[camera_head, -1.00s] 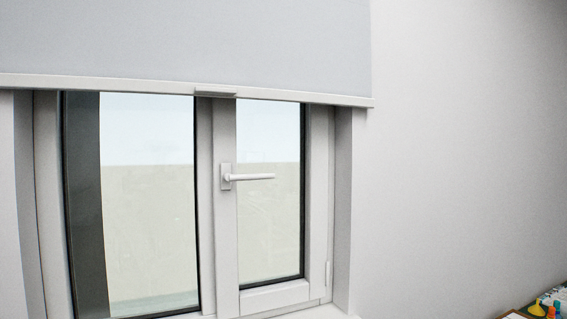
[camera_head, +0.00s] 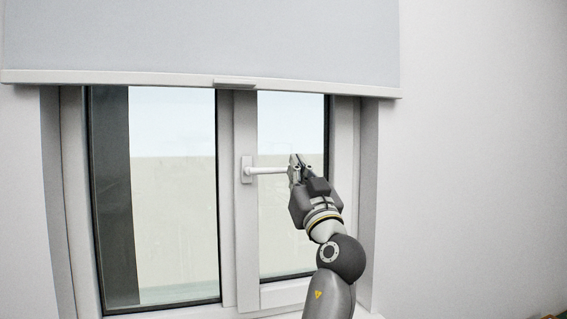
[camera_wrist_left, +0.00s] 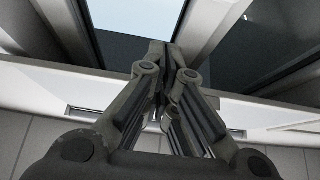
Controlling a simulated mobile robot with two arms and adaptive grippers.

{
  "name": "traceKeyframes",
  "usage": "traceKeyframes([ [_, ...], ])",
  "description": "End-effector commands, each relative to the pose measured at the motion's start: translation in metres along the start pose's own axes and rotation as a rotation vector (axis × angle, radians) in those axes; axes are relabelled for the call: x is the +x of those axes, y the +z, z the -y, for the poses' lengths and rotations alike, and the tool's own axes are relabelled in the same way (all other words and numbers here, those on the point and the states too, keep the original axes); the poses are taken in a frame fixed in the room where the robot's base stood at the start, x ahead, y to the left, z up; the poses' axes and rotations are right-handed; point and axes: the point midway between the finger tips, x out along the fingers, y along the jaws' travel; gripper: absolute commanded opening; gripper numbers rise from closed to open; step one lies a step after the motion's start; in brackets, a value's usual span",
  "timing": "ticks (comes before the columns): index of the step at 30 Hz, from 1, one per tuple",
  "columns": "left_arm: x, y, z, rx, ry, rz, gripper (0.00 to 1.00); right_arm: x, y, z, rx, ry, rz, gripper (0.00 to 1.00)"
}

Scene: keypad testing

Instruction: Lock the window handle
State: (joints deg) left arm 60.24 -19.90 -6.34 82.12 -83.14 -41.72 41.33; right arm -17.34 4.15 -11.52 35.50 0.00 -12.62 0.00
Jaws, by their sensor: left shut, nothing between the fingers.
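The white window handle (camera_head: 265,170) sits on the frame of the right window sash in the head view. It lies level, with its lever pointing right from its base plate. My left gripper (camera_head: 297,160) is at the free end of the lever and covers its tip. Its fingers are closed together, with nothing seen between them; they also show closed in the left wrist view (camera_wrist_left: 166,52). I cannot tell whether the fingers touch the lever. The handle is not clearly seen in the left wrist view. My right gripper is out of view.
A pale roller blind (camera_head: 200,40) hangs over the top of the window, its lower bar (camera_head: 310,90) above the handle. The wall (camera_head: 480,160) to the right is bare. The window recess side (camera_head: 368,200) stands right of my arm.

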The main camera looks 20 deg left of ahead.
Motion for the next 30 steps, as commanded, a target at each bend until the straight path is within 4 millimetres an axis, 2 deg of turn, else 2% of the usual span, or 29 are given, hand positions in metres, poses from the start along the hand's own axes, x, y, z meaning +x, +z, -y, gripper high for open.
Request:
traceKeyframes([
  [7, 0.002, 0.000, 0.000, 0.001, 0.000, 0.001, 0.00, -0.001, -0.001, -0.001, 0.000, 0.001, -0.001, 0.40],
  [11, 0.014, -0.002, 0.000, 0.002, -0.001, 0.002, 0.00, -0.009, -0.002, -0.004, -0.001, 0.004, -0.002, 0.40],
  [21, 0.081, -0.004, 0.001, 0.005, -0.001, 0.002, 0.00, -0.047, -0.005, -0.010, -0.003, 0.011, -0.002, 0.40],
  [26, 0.106, -0.002, 0.001, 0.004, 0.000, 0.003, 0.00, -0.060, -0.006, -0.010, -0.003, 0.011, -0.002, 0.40],
  [27, 0.099, 0.011, 0.000, 0.005, 0.002, 0.007, 0.00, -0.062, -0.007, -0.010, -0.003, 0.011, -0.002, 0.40],
  [30, 0.094, 0.022, 0.000, 0.004, 0.002, 0.005, 0.00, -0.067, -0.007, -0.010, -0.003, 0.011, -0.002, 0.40],
])
